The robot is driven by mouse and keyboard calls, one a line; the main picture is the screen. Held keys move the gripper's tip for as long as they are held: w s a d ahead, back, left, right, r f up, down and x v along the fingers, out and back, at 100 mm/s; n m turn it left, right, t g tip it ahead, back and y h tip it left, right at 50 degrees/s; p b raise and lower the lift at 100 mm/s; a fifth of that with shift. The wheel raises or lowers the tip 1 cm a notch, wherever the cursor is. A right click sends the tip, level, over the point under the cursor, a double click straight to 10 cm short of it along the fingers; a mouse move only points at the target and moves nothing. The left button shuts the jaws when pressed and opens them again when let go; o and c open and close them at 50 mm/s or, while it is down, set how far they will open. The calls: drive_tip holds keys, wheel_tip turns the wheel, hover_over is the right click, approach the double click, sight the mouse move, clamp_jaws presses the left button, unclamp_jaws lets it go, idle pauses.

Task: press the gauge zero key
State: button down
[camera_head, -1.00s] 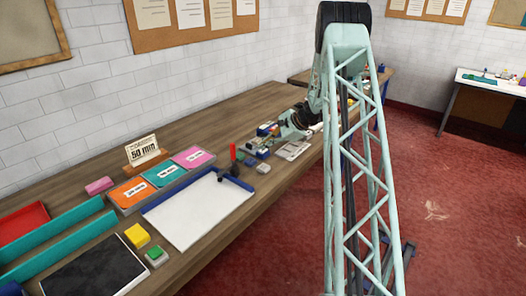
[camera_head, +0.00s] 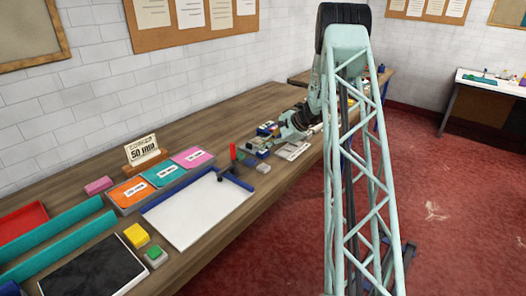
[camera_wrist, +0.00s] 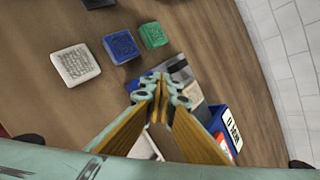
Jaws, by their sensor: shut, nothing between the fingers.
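My gripper (camera_wrist: 160,88) is shut with nothing between its fingers, and its tips point down at the bench. In the wrist view a grey device (camera_wrist: 182,70) with a dark part lies just beyond and beside the fingertips, partly hidden by them. It may be the gauge; I cannot make out a zero key on it, nor whether the tips touch it. In the head view my gripper (camera_head: 281,139) is small, over the cluster of small items on the bench.
In the wrist view a white block (camera_wrist: 75,64), a blue block (camera_wrist: 121,46) and a green block (camera_wrist: 153,35) lie to the left and above the tips. A blue labelled box (camera_wrist: 226,124) stands to the right. Bare bench (camera_wrist: 40,25) lies at upper left.

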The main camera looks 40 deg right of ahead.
drive_tip(key=shift+r, duration=0.15)
idle(0.5)
drive_tip(key=shift+r, duration=0.6)
drive_tip(key=shift+r, duration=0.2)
drive_tip(key=shift+r+p, duration=0.95)
drive_tip(key=shift+r, duration=1.4)
